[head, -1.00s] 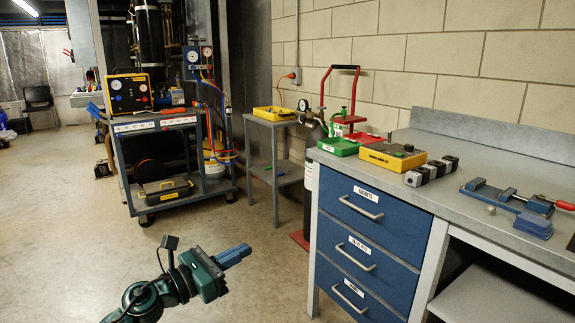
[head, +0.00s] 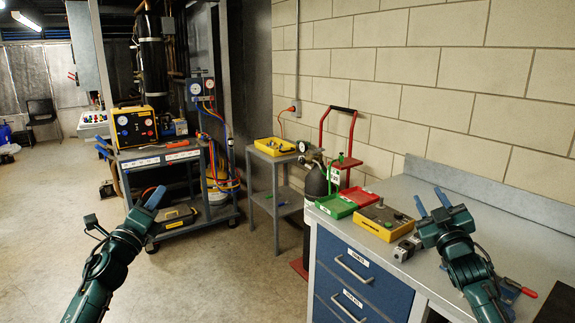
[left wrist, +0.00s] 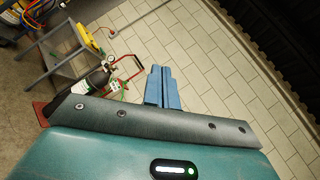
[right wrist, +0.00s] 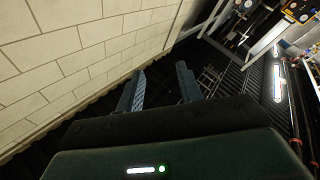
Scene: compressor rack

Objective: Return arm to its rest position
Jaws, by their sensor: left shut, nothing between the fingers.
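My left gripper (head: 154,197) is raised at the left of the head view, in front of the tool cart. Its blue fingers are together and empty, and they also show closed in the left wrist view (left wrist: 162,86). My right gripper (head: 431,199) is above the workbench in the head view, pointing up and away. Its two blue fingers are apart with nothing between them, as the right wrist view also shows (right wrist: 160,82). Both arms are bent with the grippers up.
The grey workbench (head: 418,182) with blue drawers stands at the right. A green tray (head: 335,207) and a yellow box (head: 384,220) are on it. The cart (head: 128,160) and a small stand (head: 252,163) are at the back. The floor at centre left is clear.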

